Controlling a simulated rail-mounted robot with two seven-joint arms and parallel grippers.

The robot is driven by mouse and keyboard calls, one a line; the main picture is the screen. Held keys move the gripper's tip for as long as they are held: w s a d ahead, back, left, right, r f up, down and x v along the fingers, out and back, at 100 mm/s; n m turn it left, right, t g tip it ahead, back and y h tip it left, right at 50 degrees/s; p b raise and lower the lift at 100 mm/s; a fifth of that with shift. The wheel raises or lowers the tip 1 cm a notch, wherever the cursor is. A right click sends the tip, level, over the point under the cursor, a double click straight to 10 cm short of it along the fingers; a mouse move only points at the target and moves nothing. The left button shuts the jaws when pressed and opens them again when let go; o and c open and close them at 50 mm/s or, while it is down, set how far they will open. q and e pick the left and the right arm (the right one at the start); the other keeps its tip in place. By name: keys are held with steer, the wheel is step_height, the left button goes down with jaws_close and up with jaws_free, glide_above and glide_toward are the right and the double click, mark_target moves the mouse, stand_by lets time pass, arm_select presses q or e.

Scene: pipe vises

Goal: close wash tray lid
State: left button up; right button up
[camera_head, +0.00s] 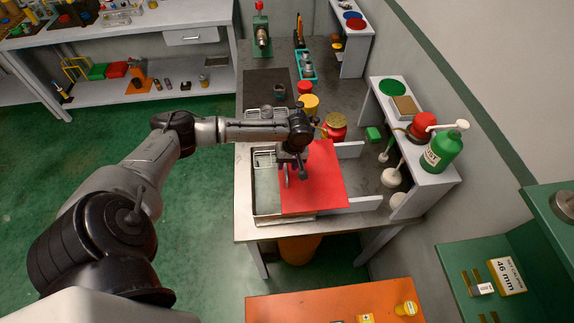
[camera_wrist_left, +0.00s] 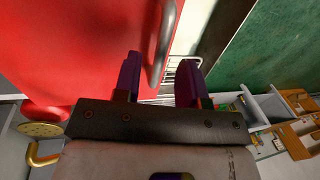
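The red lid (camera_head: 318,180) lies flat over the right part of the wash tray (camera_head: 264,208), whose left part is uncovered and shows a pale inside. The lid also fills the upper left of the left wrist view (camera_wrist_left: 80,50). A grey bar handle (camera_wrist_left: 164,42) stands at the lid's left edge. My left gripper (camera_head: 291,172) is over that edge, pointing down. In the left wrist view its two dark purple fingers (camera_wrist_left: 160,80) are apart, with the handle's end between them; contact is not clear. My right gripper is not in view.
White rails (camera_head: 364,204) extend right of the lid. A wire rack (camera_head: 266,113), a yellow round item (camera_head: 309,103) and a red can (camera_head: 335,127) stand behind it. A white shelf (camera_head: 425,180) with a green pump bottle (camera_head: 444,148) is at the right.

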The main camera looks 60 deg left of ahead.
arm_select(q)
steer(key=shift+s+f, duration=0.15)
steer(key=shift+f, duration=0.4)
jaws_close()
